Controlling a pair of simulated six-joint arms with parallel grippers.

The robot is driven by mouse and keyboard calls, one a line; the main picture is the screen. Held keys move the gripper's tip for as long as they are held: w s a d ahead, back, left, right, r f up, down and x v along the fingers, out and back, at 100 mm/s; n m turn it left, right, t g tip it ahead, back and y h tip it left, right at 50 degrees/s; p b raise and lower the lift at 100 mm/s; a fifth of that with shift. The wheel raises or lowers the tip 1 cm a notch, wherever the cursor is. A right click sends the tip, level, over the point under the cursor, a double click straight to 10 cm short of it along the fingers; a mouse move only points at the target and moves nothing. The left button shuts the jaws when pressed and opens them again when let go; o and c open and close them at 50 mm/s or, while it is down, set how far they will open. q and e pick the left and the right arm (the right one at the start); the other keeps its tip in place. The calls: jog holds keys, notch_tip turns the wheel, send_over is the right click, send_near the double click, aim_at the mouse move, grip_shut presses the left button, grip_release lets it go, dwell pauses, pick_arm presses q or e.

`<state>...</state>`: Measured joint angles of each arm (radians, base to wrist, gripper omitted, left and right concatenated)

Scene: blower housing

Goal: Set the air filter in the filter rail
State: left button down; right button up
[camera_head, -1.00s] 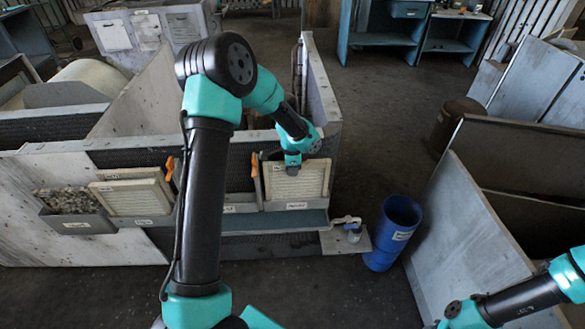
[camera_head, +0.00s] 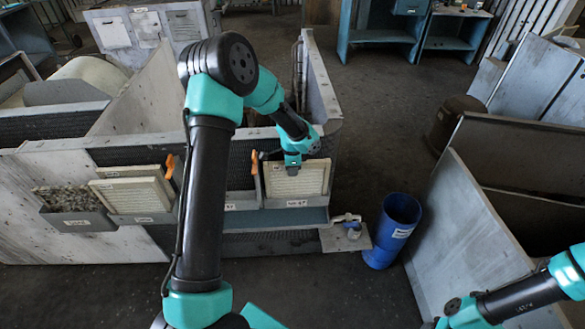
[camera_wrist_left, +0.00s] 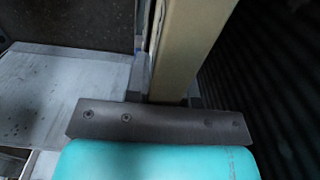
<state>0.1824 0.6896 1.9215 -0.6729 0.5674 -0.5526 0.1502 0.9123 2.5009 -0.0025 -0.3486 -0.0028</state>
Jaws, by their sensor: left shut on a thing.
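The air filter (camera_head: 300,182), a cream pleated panel in a pale frame, stands upright at the front of the blower housing, right of centre in the head view. My left gripper (camera_head: 292,168) is at its top edge and shut on it. In the left wrist view the air filter (camera_wrist_left: 190,45) shows edge-on, running up from between the jaws (camera_wrist_left: 160,100). The labelled filter rail (camera_head: 297,203) runs along the filter's bottom. Whether the filter's lower edge is fully in the rail is hard to tell. My right gripper is out of view; only part of that arm shows at lower right.
Another pale filter panel (camera_head: 133,192) stands in a holder at left, beside a grey bin of debris (camera_head: 75,220). Orange levers (camera_head: 255,163) flank the openings. A blue barrel (camera_head: 393,230) stands right of the housing. Grey panels (camera_head: 470,235) lean at right.

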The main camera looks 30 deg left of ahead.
pick_arm(q)
jog(key=shift+c, duration=2)
grip_release()
jog(key=shift+r, duration=0.1)
jog(key=shift+r, duration=4.15)
jog(key=shift+s, duration=0.1)
